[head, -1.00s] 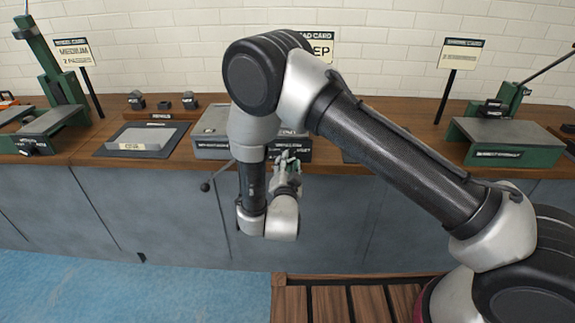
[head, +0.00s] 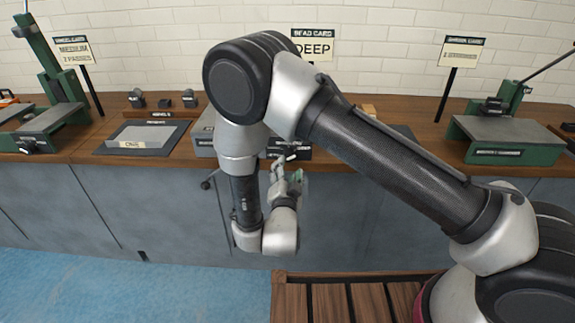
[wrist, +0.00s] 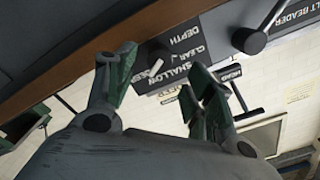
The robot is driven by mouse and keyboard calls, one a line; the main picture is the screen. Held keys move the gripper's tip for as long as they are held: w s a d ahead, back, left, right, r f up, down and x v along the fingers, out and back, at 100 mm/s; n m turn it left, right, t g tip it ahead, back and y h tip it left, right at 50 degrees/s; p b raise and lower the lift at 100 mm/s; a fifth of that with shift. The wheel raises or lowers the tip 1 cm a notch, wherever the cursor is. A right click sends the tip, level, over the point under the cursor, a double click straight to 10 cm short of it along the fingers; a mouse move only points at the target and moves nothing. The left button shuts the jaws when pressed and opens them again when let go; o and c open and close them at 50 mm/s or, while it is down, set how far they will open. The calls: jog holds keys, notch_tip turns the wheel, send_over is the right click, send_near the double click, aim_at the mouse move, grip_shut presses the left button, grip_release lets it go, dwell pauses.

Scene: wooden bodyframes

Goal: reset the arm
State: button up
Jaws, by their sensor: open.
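My arm crosses the head view from the lower right, bends at a raised elbow and hangs down in front of the bench. My gripper (head: 292,180) is in front of the bench edge, partly hidden by my wrist links. In the wrist view my gripper (wrist: 160,95) has its two green-grey fingers apart with nothing between them. Beyond the fingers is a dark panel (wrist: 190,42) lettered "DEPTH", "CLEAR" and "SHALLOW", with a knob, apart from the fingertips as far as I can tell.
The wooden bench (head: 85,150) runs across the view. A grey tray (head: 140,137) lies at left. Green machines stand at far left (head: 62,112) and right (head: 497,130). A "DEEP" card (head: 313,47) stands behind my arm. Blue floor (head: 120,290) is open at lower left.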

jog(key=s, duration=0.2)
jog(key=shift+s, duration=0.4)
